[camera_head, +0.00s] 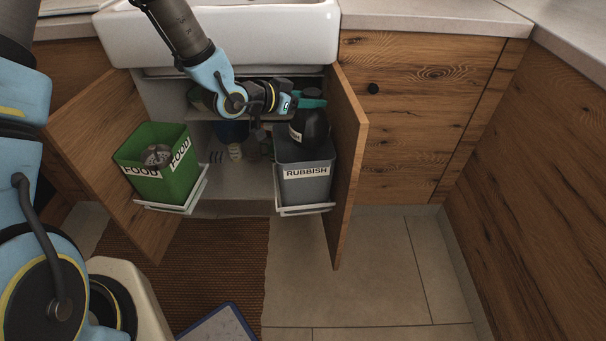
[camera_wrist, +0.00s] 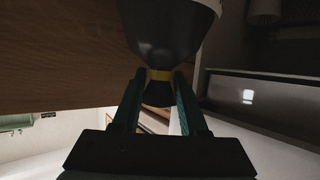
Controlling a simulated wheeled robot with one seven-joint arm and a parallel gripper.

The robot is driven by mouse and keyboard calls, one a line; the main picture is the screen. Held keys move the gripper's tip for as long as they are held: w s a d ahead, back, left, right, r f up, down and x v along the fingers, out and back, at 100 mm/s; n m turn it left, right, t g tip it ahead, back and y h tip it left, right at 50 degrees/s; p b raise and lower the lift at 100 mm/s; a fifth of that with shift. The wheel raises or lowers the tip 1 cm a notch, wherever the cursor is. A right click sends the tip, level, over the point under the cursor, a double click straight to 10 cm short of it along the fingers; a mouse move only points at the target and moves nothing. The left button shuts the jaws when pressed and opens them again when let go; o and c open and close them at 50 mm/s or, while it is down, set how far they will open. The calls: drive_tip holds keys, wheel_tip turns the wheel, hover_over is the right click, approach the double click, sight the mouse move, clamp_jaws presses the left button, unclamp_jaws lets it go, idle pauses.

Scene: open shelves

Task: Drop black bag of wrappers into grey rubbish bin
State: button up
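The black bag (camera_head: 312,128) is at the opening of the grey rubbish bin (camera_head: 305,190), which is labelled RUBBISH. Its lower part is hidden behind the bin's front wall or inside it; I cannot tell how deep it sits. My gripper (camera_head: 312,98) is above the bin. In the wrist view, my gripper's two green fingers (camera_wrist: 160,90) close on the bag's neck, at a yellow band. The bag's dark body (camera_wrist: 170,38) extends beyond the fingertips.
The open right cabinet door (camera_head: 348,165) stands close beside the bin. A green FOOD bin (camera_head: 158,182) hangs at the left door (camera_head: 105,150). The white sink (camera_head: 225,35) is above. A brown mat (camera_head: 215,255) and blue-edged object (camera_head: 218,325) lie on the floor.

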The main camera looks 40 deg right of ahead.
drive_tip(key=o, duration=0.4)
drive_tip(key=shift+c, duration=0.2)
drive_tip(key=v, duration=1)
drive_tip(key=shift+a, duration=0.4)
drive_tip(key=shift+r, duration=0.1)
